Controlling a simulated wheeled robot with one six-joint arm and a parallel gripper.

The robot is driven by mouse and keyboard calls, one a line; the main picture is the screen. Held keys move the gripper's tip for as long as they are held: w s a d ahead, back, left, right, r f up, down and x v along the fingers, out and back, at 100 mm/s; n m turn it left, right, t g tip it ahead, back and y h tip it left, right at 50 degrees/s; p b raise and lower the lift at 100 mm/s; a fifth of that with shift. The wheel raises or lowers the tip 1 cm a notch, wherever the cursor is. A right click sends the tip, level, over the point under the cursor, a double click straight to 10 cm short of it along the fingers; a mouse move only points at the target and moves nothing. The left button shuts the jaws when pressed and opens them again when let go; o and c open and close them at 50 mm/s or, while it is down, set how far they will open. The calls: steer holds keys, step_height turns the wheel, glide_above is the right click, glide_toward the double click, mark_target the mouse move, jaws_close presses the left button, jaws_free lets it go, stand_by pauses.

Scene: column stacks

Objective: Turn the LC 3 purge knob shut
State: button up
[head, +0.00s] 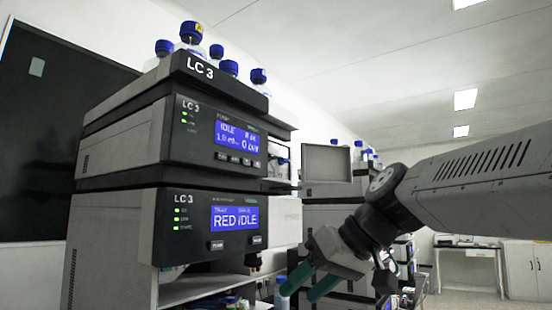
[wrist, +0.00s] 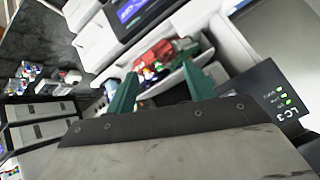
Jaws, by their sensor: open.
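The LC 3 stack stands left of centre in the head view. Its upper pump module (head: 200,150) has a blue screen reading IDLE, and the lower module (head: 183,225) reads RED IDLE. Small fittings (head: 280,162) show at the pump's right side, beside an open flap (head: 327,163); I cannot make out which is the purge knob. My gripper (head: 308,285) is low and right of the stack, its green fingers apart and empty. In the wrist view the open fingers (wrist: 160,72) point toward a cluttered shelf, and an LC 3 panel (wrist: 272,105) shows at the right.
Blue-capped bottles (head: 191,35) stand on top of the stack. Another stack (head: 335,215) is behind my arm. Red and green items (wrist: 165,58) lie beyond the fingers in the wrist view. A white bench (head: 470,245) stands at the far right, with open floor before it.

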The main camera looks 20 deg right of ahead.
steer(key=w+d+r+n+t+y, duration=0.1)
steer(key=w+r+t, duration=0.1)
steer(key=w+r, duration=0.45)
steer(key=w+d+r+n+t+y, duration=0.1)
steer(key=w+d+r+t+y, duration=0.15)
steer(key=r, duration=0.65)
steer(key=n+t, duration=0.1)
steer(key=t, duration=0.2)
glide_toward(271, 157)
steer(key=w, duration=0.1)
steer(key=shift+n+y, duration=0.3)
steer(key=shift+y, duration=0.05)
steer(key=x, duration=0.4)
steer(key=d+x, duration=0.1)
steer(key=x, duration=0.1)
steer(key=shift+w+a+r, duration=0.1)
steer(key=shift+w+r, duration=0.1)
steer(key=shift+w, duration=0.3)
steer(key=shift+w+a, duration=0.35)
steer(key=shift+w, duration=0.15)
steer(key=c, duration=1)
